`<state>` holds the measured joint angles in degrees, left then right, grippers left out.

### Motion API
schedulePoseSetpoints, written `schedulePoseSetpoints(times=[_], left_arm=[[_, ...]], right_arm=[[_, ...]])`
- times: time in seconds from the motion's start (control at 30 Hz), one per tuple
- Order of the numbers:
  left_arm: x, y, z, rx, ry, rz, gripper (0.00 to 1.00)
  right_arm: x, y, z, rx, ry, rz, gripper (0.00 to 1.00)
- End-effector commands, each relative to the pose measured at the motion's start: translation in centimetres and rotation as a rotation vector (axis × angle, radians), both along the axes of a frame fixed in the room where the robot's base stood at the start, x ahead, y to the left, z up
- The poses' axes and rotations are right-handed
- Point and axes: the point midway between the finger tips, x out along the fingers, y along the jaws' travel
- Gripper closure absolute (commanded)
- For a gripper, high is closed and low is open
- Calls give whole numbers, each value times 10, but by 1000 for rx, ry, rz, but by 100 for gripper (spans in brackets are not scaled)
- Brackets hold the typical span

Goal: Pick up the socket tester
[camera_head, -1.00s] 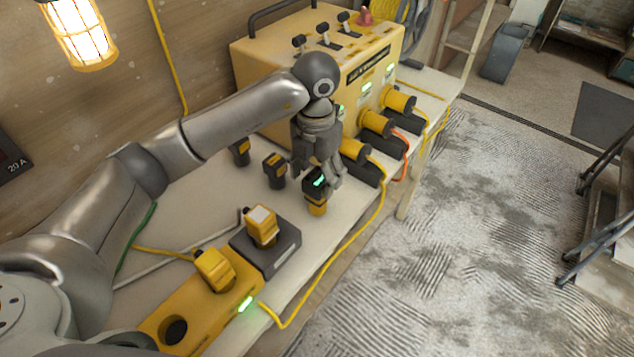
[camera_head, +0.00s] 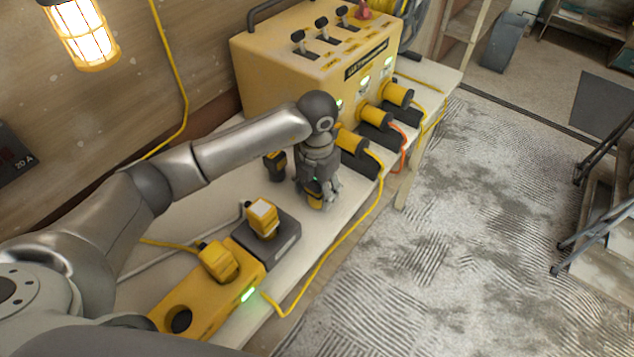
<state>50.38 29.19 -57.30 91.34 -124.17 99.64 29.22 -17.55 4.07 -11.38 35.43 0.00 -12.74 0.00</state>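The socket tester (camera_head: 315,203), a small black and yellow block, stands on the bench in front of the yellow power box. My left gripper (camera_head: 317,198) points down over it, with fingers around its upper part. Only its yellow lower part and a small green glow show between the fingers. I cannot tell whether the fingers press on it. My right gripper is not in view.
A black and yellow device (camera_head: 274,163) stands just left of the gripper. A dark socket block (camera_head: 283,238) with a yellow plug and a yellow socket strip (camera_head: 207,300) lie nearer. The power box (camera_head: 300,75) with plugged cables stands behind.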

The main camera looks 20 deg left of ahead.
Motion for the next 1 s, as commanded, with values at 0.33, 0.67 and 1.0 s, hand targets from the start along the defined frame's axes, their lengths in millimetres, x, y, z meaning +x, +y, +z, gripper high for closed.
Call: schedulePoseSetpoints(times=[0.33,0.67,1.0], left_arm=[[0,0,1,0,0,0,89],[1,0,2,-1,-2,0,89],[-2,-8,38,-4,-6,-6,89]], right_arm=[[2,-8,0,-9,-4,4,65],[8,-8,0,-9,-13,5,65],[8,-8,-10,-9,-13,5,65]])
